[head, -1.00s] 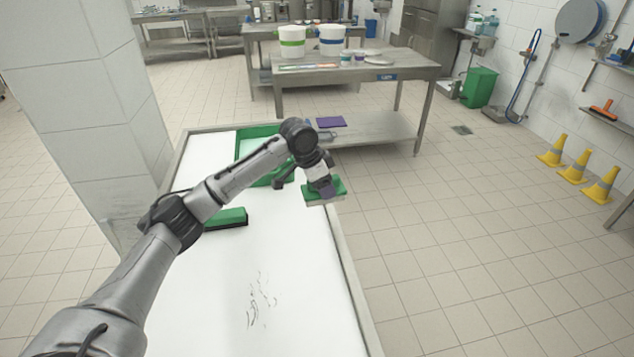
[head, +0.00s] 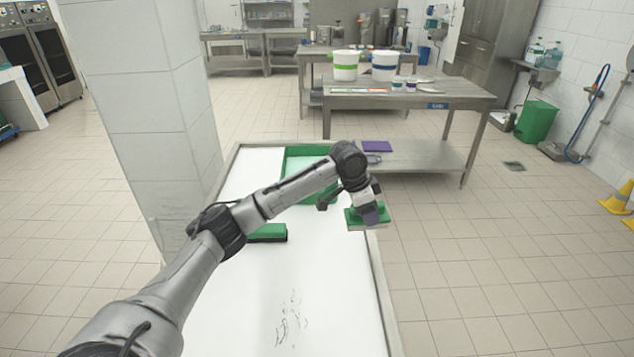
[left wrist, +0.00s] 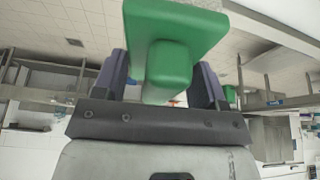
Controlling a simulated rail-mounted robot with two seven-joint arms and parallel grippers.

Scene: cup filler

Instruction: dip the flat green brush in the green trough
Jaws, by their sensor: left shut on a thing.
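My left gripper (head: 372,206) is shut on the flat green brush (head: 354,217), which has a green back and a pale underside. It holds the brush above the right edge of the white-topped table. In the left wrist view the green brush (left wrist: 172,38) shows large, its grip between the two dark fingers (left wrist: 165,85). The green trough (head: 297,163) lies at the far end of the white table top, partly hidden behind my left arm. The brush is apart from the trough, to its right and nearer. My right gripper is out of view.
A green block-like tool with a dark underside (head: 268,233) lies on the white table top (head: 250,295), partly behind my arm. Dark scribbles (head: 288,320) mark the near surface. A steel table (head: 450,95) with buckets stands beyond. A tiled pillar (head: 150,100) stands at left.

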